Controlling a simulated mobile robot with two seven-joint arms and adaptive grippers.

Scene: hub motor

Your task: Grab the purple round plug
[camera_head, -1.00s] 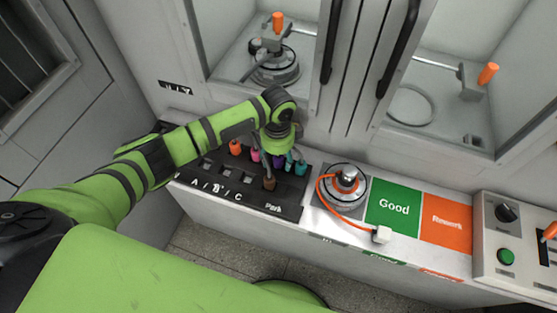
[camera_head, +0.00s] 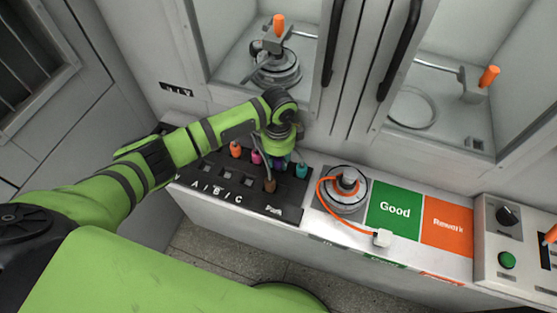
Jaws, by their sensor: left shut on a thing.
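The purple round plug (camera_head: 277,163) is in the row of coloured plugs on the black plug board (camera_head: 237,209), mostly hidden by my left gripper. My left gripper (camera_head: 278,158) points down at the back of the board and is shut on the purple plug. The fingertips are small and partly covered by the wrist. My right gripper is not in view.
An orange plug (camera_head: 235,149) and a pink plug (camera_head: 256,157) stand left of the gripper, a teal plug (camera_head: 301,170) right and a brown plug (camera_head: 269,185) in front. A hub motor (camera_head: 345,187) with an orange cable sits right of the board. Glass-fronted cabinets stand behind.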

